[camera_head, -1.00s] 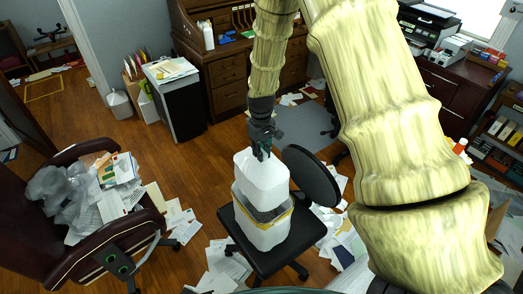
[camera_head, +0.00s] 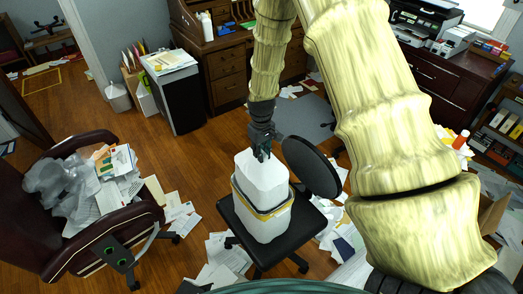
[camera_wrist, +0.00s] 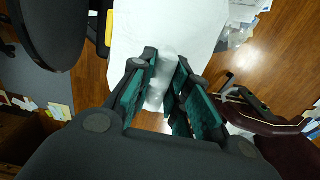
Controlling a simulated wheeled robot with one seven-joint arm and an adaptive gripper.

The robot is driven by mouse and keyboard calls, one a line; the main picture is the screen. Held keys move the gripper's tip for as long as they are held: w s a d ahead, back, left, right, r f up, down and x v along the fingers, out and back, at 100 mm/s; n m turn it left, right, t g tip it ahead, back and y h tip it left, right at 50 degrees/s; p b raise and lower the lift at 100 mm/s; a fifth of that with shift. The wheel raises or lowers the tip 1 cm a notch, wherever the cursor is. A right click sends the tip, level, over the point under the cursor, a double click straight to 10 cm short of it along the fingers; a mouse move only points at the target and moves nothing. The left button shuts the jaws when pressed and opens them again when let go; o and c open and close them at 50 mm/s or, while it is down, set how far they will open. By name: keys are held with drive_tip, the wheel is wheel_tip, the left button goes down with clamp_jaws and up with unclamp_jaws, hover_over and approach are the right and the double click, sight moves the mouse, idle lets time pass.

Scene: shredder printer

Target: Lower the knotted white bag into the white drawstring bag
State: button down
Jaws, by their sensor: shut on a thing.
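The knotted white bag (camera_head: 258,178) hangs upright below my gripper (camera_head: 262,155), which is shut on its top. In the wrist view the green-padded fingers of my gripper (camera_wrist: 166,95) close around the bag's pale top, and the white bag (camera_wrist: 195,30) spreads below. The white drawstring bag (camera_head: 268,227) stands on the seat of a black office chair, its rim marked by a dark and yellow band. The lower part of the knotted bag is inside that rim and hidden, so I cannot tell how deep it reaches.
The black chair seat (camera_head: 240,232) carries the drawstring bag, with its round backrest (camera_head: 311,166) close on the right. A dark red armchair (camera_head: 80,245) heaped with papers and clear bags stands at left. Loose papers (camera_head: 228,250) lie around. Wooden floor (camera_head: 195,160) is open behind left.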

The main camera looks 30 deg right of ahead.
drive_tip(key=shift+f+b, duration=5.3)
drive_tip(key=shift+f, duration=5.3)
drive_tip(key=shift+f+b, duration=0.7)
drive_tip(key=shift+f, duration=0.8)
drive_tip(key=c, duration=1.3)
unclamp_jaws()
wheel_tip(320, 180, up, 12)
drive_tip(key=shift+f, duration=0.1)
